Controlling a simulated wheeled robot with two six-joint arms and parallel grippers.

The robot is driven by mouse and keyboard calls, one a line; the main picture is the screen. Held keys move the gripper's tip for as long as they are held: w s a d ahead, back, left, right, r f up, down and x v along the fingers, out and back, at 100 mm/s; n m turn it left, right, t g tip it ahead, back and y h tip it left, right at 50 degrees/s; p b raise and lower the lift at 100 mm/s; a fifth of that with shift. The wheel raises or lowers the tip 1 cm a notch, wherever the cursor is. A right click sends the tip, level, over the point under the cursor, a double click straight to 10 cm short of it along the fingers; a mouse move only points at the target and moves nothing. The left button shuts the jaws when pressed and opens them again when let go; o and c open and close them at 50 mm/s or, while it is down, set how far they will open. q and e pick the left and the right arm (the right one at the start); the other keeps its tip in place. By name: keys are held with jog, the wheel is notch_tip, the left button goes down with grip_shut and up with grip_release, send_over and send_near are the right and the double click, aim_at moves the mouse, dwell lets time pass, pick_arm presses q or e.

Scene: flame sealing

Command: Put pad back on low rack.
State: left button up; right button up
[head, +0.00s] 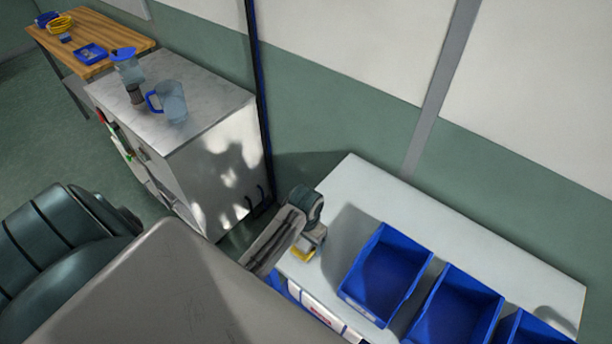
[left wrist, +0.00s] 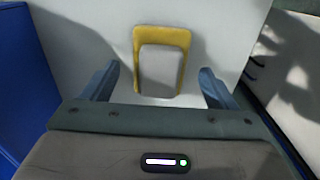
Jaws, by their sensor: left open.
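The pad (left wrist: 161,68) has a yellow back and a grey face. In the left wrist view it lies on the white top of the low rack (left wrist: 90,25), between my open fingers and a little beyond their tips. My left gripper (left wrist: 158,88) is open and empty. In the head view the left gripper (head: 312,240) is over the left end of the rack top (head: 350,180), and a yellow edge of the pad (head: 302,254) shows just below it. Whether the fingers touch the pad cannot be told. My right gripper is not in view.
Blue bins (head: 385,275) stand on the rack to the right of my left gripper; one blue wall (left wrist: 25,80) is close by in the wrist view. A grey cabinet (head: 215,155) with a jug (head: 172,102) stands to the left. The rack's back strip is clear.

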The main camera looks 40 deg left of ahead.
aim_at(306, 242)
pick_arm(q)
notch_tip(306, 242, up, 8)
jog(key=shift+r+b, duration=0.15)
jog(key=shift+b, duration=0.75)
jog(key=shift+r, duration=0.65)
